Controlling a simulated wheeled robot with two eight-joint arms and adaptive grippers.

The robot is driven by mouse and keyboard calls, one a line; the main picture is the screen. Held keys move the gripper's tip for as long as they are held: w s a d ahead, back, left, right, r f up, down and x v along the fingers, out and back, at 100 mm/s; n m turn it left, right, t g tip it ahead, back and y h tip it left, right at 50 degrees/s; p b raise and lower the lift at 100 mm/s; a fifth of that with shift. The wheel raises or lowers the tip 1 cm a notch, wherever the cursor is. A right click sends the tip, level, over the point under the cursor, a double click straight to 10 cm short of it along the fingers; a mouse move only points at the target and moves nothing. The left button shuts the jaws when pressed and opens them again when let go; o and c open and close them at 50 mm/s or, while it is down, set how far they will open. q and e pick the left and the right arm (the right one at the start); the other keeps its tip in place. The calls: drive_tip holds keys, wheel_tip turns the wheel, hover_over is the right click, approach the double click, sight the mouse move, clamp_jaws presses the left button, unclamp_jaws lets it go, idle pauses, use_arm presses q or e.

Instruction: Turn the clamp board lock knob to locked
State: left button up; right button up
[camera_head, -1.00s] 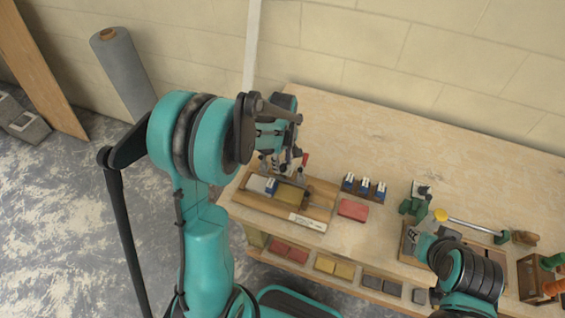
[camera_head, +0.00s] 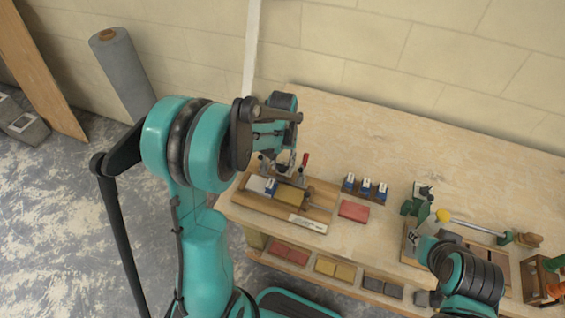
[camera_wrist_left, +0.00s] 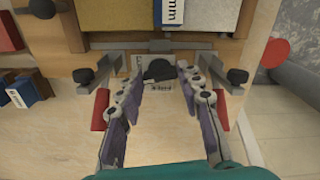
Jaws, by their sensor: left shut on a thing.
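The wooden clamp board (camera_head: 250,204) lies on the left part of the bench, with a yellow block and a grey block clamped on it. My left gripper (camera_head: 283,165) reaches down at its back edge. In the left wrist view, the black lock knob (camera_wrist_left: 159,70) sits on a small plate with markings too small to read. My left gripper (camera_wrist_left: 161,76) has its fingertips on either side of the knob, shut on it. Red-handled clamps (camera_wrist_left: 101,108) stand at both sides of the fingers. My right gripper (camera_head: 425,245) is at the lower right, its fingers too hidden to judge.
A rack of blue-and-white blocks (camera_head: 365,188) and a red block (camera_head: 353,211) lie right of the board. A fixture with a yellow knob (camera_head: 443,215) and a metal rod stands further right. Colored blocks fill a lower shelf (camera_head: 335,267). The back of the bench is clear.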

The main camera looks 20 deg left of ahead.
sight(283, 165)
use_arm(q)
drive_tip(key=shift+m, duration=1.2)
drive_tip(key=o, duration=1.2)
drive_tip(key=shift+c, duration=0.2)
drive_tip(key=shift+r, duration=0.1)
wheel_tip(283, 165, up, 12)
drive_tip(key=shift+s, duration=0.1)
